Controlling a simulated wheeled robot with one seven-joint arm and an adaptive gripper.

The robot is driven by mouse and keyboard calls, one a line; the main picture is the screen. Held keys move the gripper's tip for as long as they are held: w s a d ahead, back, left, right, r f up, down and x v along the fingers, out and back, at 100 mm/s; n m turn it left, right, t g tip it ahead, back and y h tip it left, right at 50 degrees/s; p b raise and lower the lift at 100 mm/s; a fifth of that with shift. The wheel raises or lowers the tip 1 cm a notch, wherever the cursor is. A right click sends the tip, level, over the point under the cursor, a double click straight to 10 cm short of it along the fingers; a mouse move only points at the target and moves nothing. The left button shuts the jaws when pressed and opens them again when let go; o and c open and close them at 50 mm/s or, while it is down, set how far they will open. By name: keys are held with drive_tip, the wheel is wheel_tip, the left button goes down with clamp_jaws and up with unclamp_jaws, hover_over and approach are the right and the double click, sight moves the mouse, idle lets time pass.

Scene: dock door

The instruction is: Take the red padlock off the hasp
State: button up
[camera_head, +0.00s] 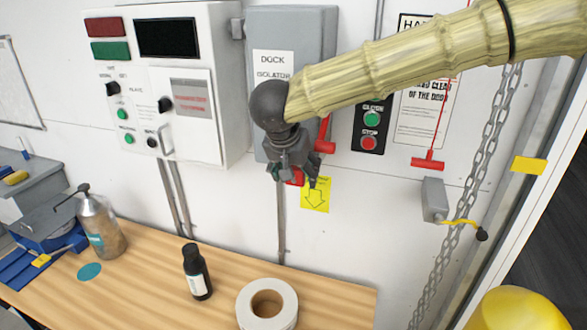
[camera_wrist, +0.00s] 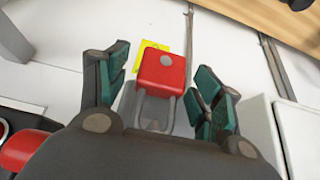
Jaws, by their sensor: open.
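The red padlock (camera_wrist: 160,70) hangs between the two open fingers of my gripper (camera_wrist: 159,82) in the wrist view. Gaps show between its body and each finger. Its grey shackle (camera_wrist: 174,112) runs toward the wrist, and its upper part is hidden. In the head view only a bit of the padlock (camera_head: 297,178) shows among the fingers of my gripper (camera_head: 294,177), below the grey dock isolator box (camera_head: 318,30). I cannot make out the hasp; my gripper and wrist cover that area.
A red handle (camera_head: 325,146) sits just right of my gripper. A button box (camera_head: 371,130), hanging chain (camera_head: 492,130) and red pull handle (camera_head: 428,164) are further right. A control cabinet (camera_head: 212,40) is left. The wooden bench (camera_head: 150,285) below holds a bottle (camera_head: 197,275) and tape roll (camera_head: 267,303).

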drive_tip(key=c, duration=1.1)
drive_tip(key=shift+c, duration=0.2)
drive_tip(key=shift+r+p, duration=0.7)
drive_tip(key=shift+p, duration=0.55)
drive_tip(key=s+a+p, duration=0.4)
drive_tip(key=s+p, duration=0.1)
drive_tip(key=s, duration=0.8)
drive_tip(key=shift+s, duration=0.15)
idle(2.0)
drive_tip(key=shift+a, duration=0.1)
idle(0.3)
